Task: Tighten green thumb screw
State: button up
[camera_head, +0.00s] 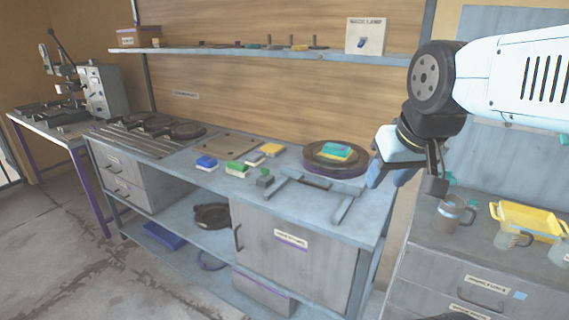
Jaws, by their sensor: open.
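My gripper (410,178) hangs at the right, above and beyond the right end of the workbench, and is open with nothing seen between its fingers. I cannot clearly make out a green thumb screw. A round dark plate (314,160) with a purple lower edge sits at the right of the bench, left of my gripper. A green-topped block (237,167) lies farther left on the bench top. Small teal-green bits (452,180) show just right of my gripper, too small to identify.
The workbench (300,207) also carries a blue block (206,162), a yellow block (271,149) and a grey frame (343,208). A shelf (220,50) with small parts runs above. Mugs (453,213) and a yellow tray (528,218) stand on the right cabinet. Floor in front is clear.

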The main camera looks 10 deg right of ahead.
aim_at(265, 172)
jog(key=u, duration=0.75)
jog(key=i, duration=0.15)
jog(key=z, duration=2.65)
jog(key=k, duration=1.2)
jog(key=u, duration=1.2)
jog(key=i, duration=1)
jog(key=u, duration=0.15)
